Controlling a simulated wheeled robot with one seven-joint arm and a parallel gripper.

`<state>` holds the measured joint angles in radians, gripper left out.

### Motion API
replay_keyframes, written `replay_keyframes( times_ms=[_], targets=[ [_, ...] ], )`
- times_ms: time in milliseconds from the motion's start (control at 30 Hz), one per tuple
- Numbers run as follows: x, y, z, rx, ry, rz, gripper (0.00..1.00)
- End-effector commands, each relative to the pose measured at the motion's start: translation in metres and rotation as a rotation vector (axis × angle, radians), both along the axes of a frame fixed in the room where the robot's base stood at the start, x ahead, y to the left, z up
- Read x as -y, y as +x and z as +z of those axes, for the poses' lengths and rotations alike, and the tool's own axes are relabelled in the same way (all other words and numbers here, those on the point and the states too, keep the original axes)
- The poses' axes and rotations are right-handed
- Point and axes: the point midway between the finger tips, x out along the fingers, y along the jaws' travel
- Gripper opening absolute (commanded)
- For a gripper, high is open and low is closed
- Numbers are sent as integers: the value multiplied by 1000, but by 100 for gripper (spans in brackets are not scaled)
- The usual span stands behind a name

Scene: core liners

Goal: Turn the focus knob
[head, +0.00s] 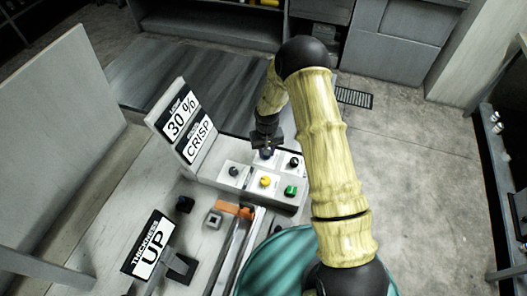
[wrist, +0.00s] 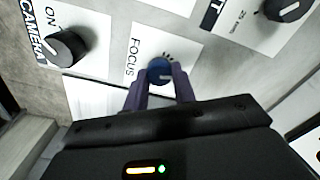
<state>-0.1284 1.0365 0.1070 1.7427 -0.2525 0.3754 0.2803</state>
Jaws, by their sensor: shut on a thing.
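The focus knob (wrist: 160,72) is a round blue knob on a white plate marked FOCUS in the wrist view. My gripper (wrist: 161,80) is at the knob, with its two purple fingers on either side of it and shut on it. In the head view my gripper (head: 266,146) reaches down to the back of the control panel (head: 211,180), and the knob is mostly hidden there. An upright display (head: 186,128) on the panel's left reads 30 % and CRISP.
A black CAMERA knob (wrist: 70,47) sits left of the focus knob and another black knob (wrist: 287,8) right. Yellow (head: 265,181) and green (head: 290,190) controls stand in front. A THICKNESS UP sign (head: 148,244) and an orange part (head: 228,207) lie nearer.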

Motion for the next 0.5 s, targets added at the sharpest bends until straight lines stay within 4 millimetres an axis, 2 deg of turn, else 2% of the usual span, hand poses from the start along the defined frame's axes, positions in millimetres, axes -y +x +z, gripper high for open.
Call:
replay_keyframes(
  times_ms=[133, 167, 233, 267, 500],
  targets=[
    [0, 0, 0, 0, 0, -2, 4],
    [0, 0, 0, 0, 0, -2, 32],
    [0, 0, 0, 0, 0, -3, 46],
    [0, 0, 0, 0, 0, -3, 48],
    [0, 0, 0, 0, 0, -3, 48]
  ],
)
